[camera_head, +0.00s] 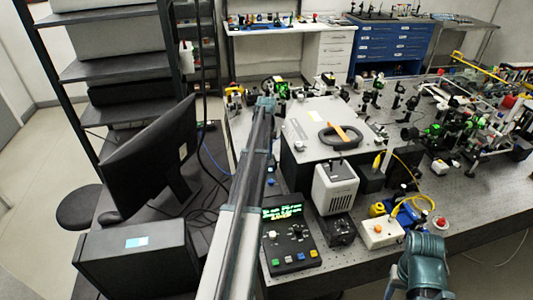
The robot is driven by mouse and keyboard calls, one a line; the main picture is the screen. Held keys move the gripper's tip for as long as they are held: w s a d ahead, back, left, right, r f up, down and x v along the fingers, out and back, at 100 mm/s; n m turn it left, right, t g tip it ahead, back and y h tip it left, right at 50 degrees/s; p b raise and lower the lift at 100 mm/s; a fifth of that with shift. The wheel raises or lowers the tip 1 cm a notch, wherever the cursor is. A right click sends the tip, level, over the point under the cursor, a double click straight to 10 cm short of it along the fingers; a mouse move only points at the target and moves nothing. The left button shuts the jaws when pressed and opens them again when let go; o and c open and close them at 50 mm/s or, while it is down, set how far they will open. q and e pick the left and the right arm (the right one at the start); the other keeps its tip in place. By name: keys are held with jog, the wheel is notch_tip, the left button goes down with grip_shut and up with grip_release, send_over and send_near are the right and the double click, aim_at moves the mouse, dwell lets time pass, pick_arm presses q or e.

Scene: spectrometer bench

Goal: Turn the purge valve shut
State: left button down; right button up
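I cannot say for sure which part is the purge valve. A black ring (328,138) with an orange bar (342,133) across it lies on top of the light grey box (300,142), and it may be the valve. My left arm reaches forward across the middle of the view, and its gripper (265,102) is at the far left corner of that box, apart from the ring. My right gripper (424,262) is low at the right, near the bench's front edge. Both grippers are too small or foreshortened to show whether they are open.
A control box with a lit screen (288,236), a white instrument (336,186) and a white button box (381,232) stand in front of the grey box. A red knob (441,222) is near my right gripper. A monitor (150,155) stands left. Optics crowd the right.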

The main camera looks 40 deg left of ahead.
pick_arm(q)
jog(key=n, duration=0.6)
dwell(0.6)
jog(key=c, duration=0.7)
grip_release()
jog(key=shift+c, duration=0.2)
notch_tip(320, 180, up, 14)
jog(key=p, duration=1.3)
jog(key=shift+p, duration=0.4)
jog(key=shift+f, duration=0.15)
